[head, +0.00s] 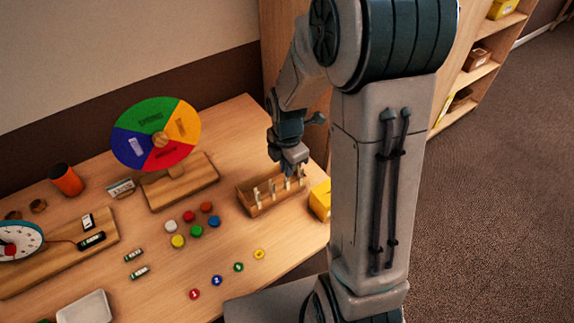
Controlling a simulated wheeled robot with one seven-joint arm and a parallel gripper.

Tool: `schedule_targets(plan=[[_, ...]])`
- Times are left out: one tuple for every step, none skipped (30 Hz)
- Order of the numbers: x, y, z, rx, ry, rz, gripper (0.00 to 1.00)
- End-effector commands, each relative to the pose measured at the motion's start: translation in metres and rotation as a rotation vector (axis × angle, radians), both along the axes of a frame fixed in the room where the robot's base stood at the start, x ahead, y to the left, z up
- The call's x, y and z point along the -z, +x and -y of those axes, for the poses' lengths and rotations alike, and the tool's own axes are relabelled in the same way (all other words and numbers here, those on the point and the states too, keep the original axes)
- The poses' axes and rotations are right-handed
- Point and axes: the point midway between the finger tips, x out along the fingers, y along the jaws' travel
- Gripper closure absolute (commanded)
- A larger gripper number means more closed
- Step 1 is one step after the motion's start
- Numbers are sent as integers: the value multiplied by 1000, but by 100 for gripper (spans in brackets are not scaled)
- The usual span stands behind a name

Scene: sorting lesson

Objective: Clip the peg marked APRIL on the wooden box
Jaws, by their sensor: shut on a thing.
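The wooden box (262,208) stands on the table near its right edge, with several pale pegs (257,195) standing upright along its near rim. My gripper (293,172) points down over the right part of the box. It is shut on a peg, which its fingers mostly hide. I cannot tell whether this peg touches the box rim. The markings on the pegs are too small to read, so I cannot tell which one says APRIL.
A coloured season wheel (157,132) on a wooden stand is left of the box. Coloured discs (197,231) and numbered counters (217,281) lie in front. A yellow box (320,200) sits close to the wooden box's right. A white tray (86,307) is at front left.

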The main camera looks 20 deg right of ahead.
Motion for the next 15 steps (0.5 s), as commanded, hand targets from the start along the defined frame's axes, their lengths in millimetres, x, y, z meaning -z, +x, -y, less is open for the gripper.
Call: schedule_targets(plan=[[0, 0, 0, 0, 0, 0, 100], [1, 0, 0, 0, 0, 0, 100], [1, 0, 0, 0, 0, 0, 100], [2, 0, 0, 0, 0, 0, 100], [3, 0, 0, 0, 0, 0, 100], [4, 0, 0, 0, 0, 0, 100], [5, 0, 0, 0, 0, 0, 100], [6, 0, 0, 0, 0, 0, 100], [7, 0, 0, 0, 0, 0, 100], [8, 0, 0, 0, 0, 0, 100], [9, 0, 0, 0, 0, 0, 100], [10, 0, 0, 0, 0, -1, 100], [11, 0, 0, 0, 0, -1, 100], [12, 0, 0, 0, 0, -1, 100], [13, 0, 0, 0, 0, -1, 100]])
